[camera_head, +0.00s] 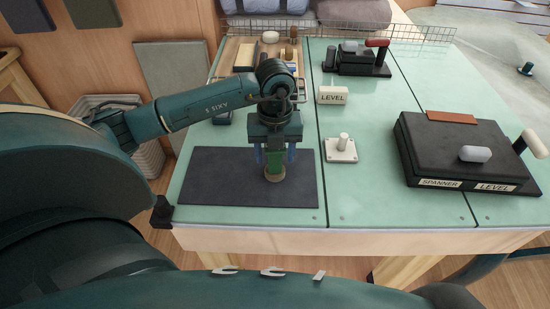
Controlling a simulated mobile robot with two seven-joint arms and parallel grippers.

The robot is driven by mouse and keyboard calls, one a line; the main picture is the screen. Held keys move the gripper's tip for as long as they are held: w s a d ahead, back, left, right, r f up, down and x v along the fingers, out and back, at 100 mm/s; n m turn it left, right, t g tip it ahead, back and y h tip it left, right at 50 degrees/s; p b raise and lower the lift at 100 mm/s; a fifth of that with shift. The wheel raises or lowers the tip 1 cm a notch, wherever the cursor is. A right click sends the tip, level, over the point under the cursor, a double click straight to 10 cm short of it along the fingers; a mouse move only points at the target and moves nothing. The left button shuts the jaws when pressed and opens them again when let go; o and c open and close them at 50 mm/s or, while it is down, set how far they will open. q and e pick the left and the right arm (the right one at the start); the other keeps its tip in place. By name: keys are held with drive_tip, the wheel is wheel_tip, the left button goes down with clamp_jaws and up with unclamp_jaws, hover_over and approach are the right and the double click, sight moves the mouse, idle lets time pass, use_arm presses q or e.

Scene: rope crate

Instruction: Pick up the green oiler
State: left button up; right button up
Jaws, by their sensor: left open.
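The green oiler (275,173) stands upright on the dark mat (215,178) at the front left of the table. It has a green body and a tan base, and its top is hidden behind my gripper. My left gripper (275,160) comes down over it from above. Its two blue-tinted fingers are apart, one on each side of the oiler. I cannot tell whether either finger touches it. My right gripper is not in view.
A white plate with a post (341,149) and a small LEVEL sign (333,95) stand right of the mat. A large black SPANNER LEVEL block (465,150) is farther right. A black fixture with a red handle (357,58) and a wooden tray (228,58) are at the back.

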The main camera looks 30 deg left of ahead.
use_arm(q)
drive_tip(key=shift+f, duration=0.8)
drive_tip(key=shift+c, duration=0.4)
drive_tip(key=shift+r, duration=0.1)
drive_tip(key=c, duration=1)
